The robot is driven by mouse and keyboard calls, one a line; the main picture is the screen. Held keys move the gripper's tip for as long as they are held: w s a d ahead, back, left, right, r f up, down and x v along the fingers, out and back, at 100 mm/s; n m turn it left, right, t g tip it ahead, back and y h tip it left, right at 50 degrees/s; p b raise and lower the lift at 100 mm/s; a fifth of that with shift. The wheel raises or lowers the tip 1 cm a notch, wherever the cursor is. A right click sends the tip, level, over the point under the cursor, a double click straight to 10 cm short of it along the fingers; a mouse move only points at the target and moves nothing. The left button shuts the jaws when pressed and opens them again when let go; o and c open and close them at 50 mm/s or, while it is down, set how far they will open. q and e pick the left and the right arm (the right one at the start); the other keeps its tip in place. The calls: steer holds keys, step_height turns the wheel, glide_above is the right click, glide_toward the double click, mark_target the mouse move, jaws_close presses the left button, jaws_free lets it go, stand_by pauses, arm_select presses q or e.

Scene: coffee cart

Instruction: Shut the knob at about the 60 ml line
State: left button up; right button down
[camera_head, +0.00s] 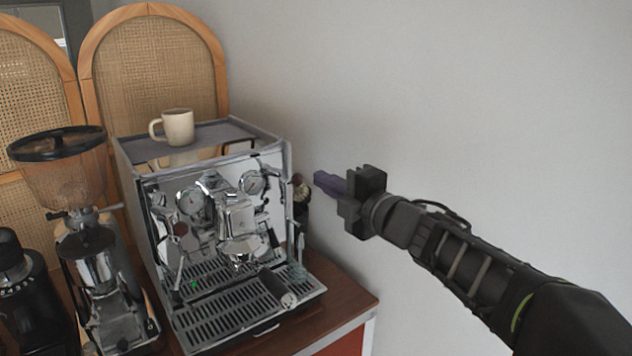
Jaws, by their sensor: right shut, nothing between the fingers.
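The espresso machine (215,165) is a chrome box on the wooden cart top. A small brownish knob (301,187) shows at its right side, near the front edge. My right gripper (318,180) is shut and empty; its dark purple fingers point left, with their tips just right of the knob. I cannot tell whether they touch it. A small, clear, glass-like thing (297,272) shows at the right of the drip tray (215,318); no measuring line or liquid level can be read. My left gripper is out of view.
A cream mug (178,127) stands on top of the machine. A grinder (95,260) with a clear hopper stands to the left. The grey wall (450,100) is behind my right arm.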

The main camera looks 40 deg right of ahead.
mark_target(293, 181)
steer(key=shift+w, duration=0.1)
steer(key=w+b, duration=0.1)
steer(key=w, duration=0.6)
steer(key=shift+d+f, duration=0.1)
stand_by(2.4)
